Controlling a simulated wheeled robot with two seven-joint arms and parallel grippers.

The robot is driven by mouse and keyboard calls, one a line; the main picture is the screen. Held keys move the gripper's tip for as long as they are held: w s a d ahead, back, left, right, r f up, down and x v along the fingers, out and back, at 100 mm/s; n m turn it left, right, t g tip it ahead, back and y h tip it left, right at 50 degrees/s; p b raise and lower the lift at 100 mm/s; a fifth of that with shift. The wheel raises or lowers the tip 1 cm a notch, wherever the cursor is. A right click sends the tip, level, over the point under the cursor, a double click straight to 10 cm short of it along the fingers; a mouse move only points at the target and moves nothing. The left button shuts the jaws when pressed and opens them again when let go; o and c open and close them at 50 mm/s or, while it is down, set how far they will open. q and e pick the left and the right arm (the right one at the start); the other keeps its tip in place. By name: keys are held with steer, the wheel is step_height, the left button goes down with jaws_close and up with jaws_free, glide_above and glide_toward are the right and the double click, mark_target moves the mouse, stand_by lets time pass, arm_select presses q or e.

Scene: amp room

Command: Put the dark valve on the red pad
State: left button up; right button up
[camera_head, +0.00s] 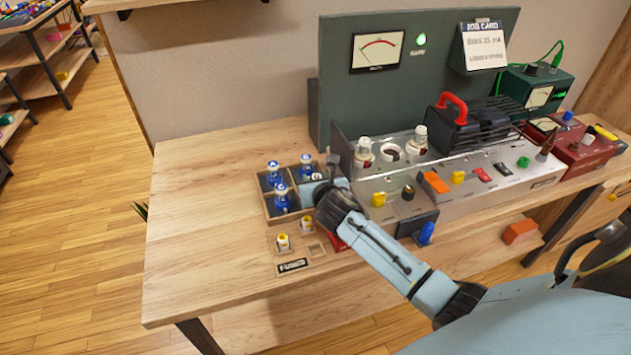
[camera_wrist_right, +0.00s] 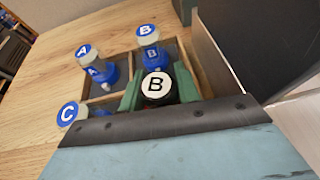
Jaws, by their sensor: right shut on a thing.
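In the head view my right gripper (camera_head: 322,188) is over the tray's right side and hides most of this valve. A small part of the red pad (camera_head: 337,243) shows in front of the tray; my right arm covers the rest. My left gripper is not in view.
Several blue valves (camera_head: 281,197) stand in the tray, close beside my gripper. Two yellow-topped pieces (camera_head: 283,242) stand in a wooden holder in front. The metal amp chassis (camera_head: 450,185) is close on the right. The table's left part (camera_head: 205,215) is clear.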

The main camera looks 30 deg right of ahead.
steer(key=shift+r, duration=0.1)
steer(key=shift+f, duration=0.2)
steer(key=o, duration=1)
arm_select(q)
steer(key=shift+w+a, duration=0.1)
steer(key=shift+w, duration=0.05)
arm_select(e)
steer(key=shift+r, duration=0.15)
steer(key=shift+s+r, duration=0.15)
steer(key=shift+s, duration=0.1)
steer(key=p+v, duration=0.3)
steer(key=v, duration=0.7)
steer(key=shift+s+r, duration=0.1)
steer(key=shift+s, duration=0.05)
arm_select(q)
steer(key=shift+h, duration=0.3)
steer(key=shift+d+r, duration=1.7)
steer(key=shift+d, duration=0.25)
arm_select(e)
steer(key=shift+s+a+r, duration=0.2)
steer(key=shift+s+a, duration=0.05)
steer(key=shift+s, duration=0.25)
